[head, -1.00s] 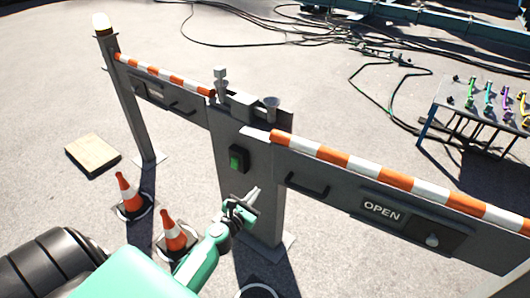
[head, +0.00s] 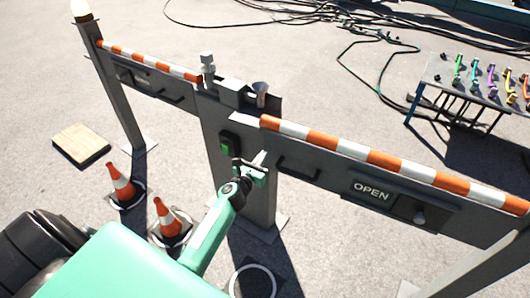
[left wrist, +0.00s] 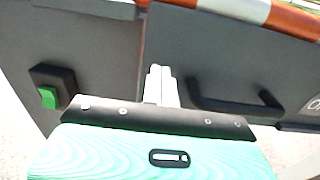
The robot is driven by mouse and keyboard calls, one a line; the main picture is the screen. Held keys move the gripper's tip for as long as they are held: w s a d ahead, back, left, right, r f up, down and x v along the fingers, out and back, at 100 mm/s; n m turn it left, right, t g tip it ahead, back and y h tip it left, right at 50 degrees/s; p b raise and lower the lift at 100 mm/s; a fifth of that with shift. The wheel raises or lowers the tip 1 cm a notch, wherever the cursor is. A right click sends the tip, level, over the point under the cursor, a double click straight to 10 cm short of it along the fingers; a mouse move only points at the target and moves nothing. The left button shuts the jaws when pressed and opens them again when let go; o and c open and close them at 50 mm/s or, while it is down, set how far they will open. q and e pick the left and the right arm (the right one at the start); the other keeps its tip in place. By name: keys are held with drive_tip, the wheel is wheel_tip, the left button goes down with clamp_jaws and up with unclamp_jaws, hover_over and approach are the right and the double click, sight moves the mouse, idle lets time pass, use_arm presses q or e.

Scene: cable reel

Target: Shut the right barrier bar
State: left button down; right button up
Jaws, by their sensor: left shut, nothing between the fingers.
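The right barrier bar (head: 385,160) is an orange-and-white striped rail along the top of a grey panel. The panel carries a dark handle (head: 298,170), a sign reading OPEN (head: 371,191) and a round knob (head: 420,217). My left gripper (head: 263,157) is shut and empty in front of the grey centre post (head: 215,125), left of the handle and apart from it. In the left wrist view, its closed fingertips (left wrist: 160,74) point at the seam between post and panel, with the handle (left wrist: 235,95) to their right. My right gripper is not in view.
A green button (head: 226,146) in a black box is on the post, left of my gripper. The left striped bar (head: 150,62) has its own panel. Traffic cones (head: 167,216), a wooden board (head: 81,145) and a table with coloured levers (head: 437,75) stand around. Cables lie behind.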

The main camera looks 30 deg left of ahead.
use_arm(q)
drive_tip(key=shift+w, duration=1.3)
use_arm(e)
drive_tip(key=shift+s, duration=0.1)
